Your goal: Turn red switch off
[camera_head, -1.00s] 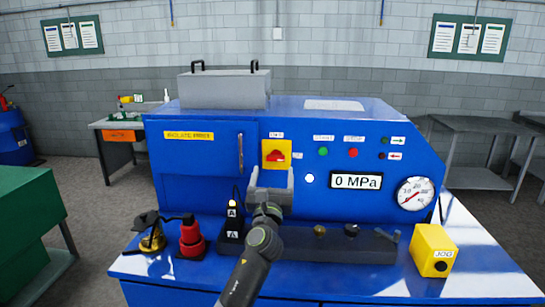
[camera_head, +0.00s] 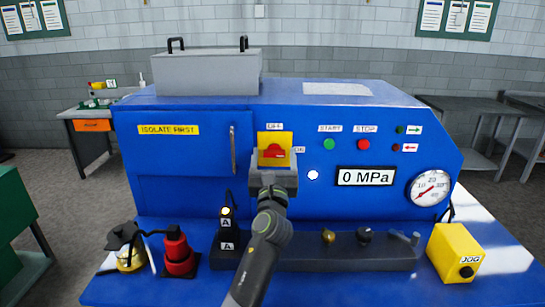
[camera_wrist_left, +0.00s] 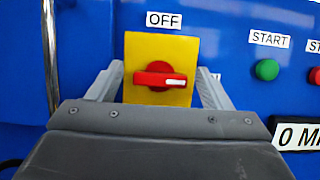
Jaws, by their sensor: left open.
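The red switch (camera_head: 274,152) is a rotary knob on a yellow plate (camera_wrist_left: 160,48) on the blue machine's front. In the left wrist view its red handle (camera_wrist_left: 160,79) lies horizontal, with its white mark pointing right. An OFF label (camera_wrist_left: 163,19) is above the plate; a label at its right edge is mostly hidden by a finger. My left gripper (camera_head: 275,168) is open and empty in front of the plate's lower part. Its two fingers reach up on either side of the handle, apart from it in the picture; contact with the plate cannot be told. My right gripper is not in view.
Right of the switch are a green START button (camera_head: 329,144), a red STOP button (camera_head: 363,145), a 0 MPa display (camera_head: 366,177) and a gauge (camera_head: 429,188). A door handle (camera_head: 233,149) stands left. A yellow JOG box (camera_head: 455,252) and a red plug (camera_head: 178,250) sit on the ledge.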

